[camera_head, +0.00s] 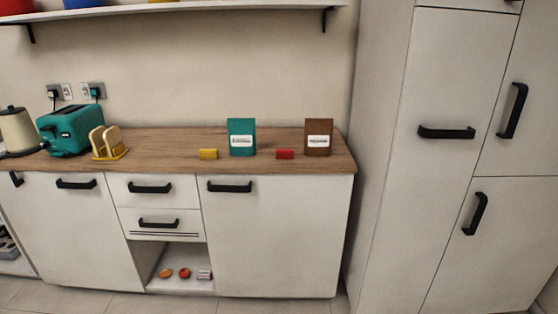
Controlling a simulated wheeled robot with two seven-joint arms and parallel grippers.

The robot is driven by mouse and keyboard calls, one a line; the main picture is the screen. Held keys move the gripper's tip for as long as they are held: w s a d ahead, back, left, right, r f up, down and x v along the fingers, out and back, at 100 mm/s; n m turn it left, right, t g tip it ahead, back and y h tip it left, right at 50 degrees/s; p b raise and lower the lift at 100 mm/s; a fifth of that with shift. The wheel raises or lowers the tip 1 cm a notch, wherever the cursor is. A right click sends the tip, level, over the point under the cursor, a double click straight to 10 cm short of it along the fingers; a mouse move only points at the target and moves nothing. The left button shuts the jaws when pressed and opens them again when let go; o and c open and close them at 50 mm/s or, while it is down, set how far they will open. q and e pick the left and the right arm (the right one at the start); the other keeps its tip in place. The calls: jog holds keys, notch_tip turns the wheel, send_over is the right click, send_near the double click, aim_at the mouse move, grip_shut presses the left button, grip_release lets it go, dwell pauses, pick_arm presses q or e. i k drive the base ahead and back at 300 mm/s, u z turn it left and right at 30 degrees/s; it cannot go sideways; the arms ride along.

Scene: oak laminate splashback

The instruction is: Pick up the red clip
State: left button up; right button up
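The red clip (285,154) is a small red block lying on the wooden worktop (180,143), near its front edge. It lies in front of and between a teal bag (241,137) and a brown bag (318,137), apart from the yellow clip (208,154) to its left. Neither of my grippers shows in the head view. Nothing covers the red clip.
A teal toaster (70,130), toast rack (107,143) and cream kettle (17,130) stand at the worktop's left. A tall white cabinet (388,150) rises just right of the worktop. A shelf (200,9) hangs above. The floor in front looks clear.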

aim_at(281, 153)
jog(key=u, duration=0.55)
jog(key=i, duration=1.7)
jog(key=z, duration=0.6)
